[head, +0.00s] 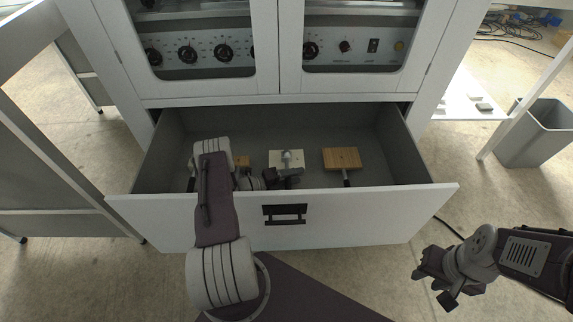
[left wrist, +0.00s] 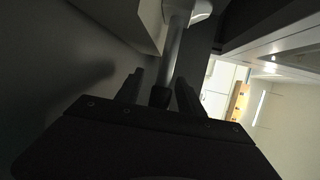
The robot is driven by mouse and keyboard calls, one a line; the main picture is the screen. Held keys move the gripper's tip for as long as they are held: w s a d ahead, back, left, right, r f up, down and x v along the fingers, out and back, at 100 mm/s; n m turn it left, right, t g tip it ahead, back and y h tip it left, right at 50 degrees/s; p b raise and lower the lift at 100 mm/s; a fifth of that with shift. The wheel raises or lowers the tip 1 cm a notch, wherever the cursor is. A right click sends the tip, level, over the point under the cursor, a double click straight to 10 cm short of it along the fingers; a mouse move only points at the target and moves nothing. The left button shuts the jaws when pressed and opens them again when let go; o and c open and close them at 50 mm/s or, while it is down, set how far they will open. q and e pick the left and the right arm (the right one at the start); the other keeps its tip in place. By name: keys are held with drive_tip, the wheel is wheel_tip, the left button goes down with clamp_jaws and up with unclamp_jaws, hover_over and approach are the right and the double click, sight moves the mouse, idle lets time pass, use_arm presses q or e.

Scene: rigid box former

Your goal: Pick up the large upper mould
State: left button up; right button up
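A cream block (head: 279,160) with a grey rod and knob on top lies in the open drawer; it looks like the large upper mould. My left gripper (head: 291,181) is down in the drawer at its near side. In the left wrist view, the grey rod with a dark end (left wrist: 170,62) lies between the two fingers of my left gripper (left wrist: 160,92). The fingers stand apart with gaps beside the rod, so it looks open around it. The block's pale edge (left wrist: 142,22) shows above. My right gripper (head: 433,284) is outside the drawer at the right, empty, fingers apart.
The drawer's front wall (head: 350,217) stands between me and its contents. A wooden block with a dark handle (head: 342,157) lies to the right, and a small wooden block (head: 242,162) to the left. A grey bin (head: 540,135) stands far right.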

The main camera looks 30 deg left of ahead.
use_arm(q)
clamp_jaws()
drive_tip(key=shift+r, duration=0.1)
drive_tip(key=shift+r+p, duration=0.55)
drive_tip(key=shift+r, duration=0.1)
drive_tip(key=w+d+r+p, duration=0.4)
drive_tip(key=d+r+p, duration=0.3)
drive_tip(key=d+r, duration=0.2)
drive_tip(key=shift+w+d+r, duration=0.25)
drive_tip(key=shift+d+r, duration=0.1)
drive_tip(key=shift+d, duration=0.55)
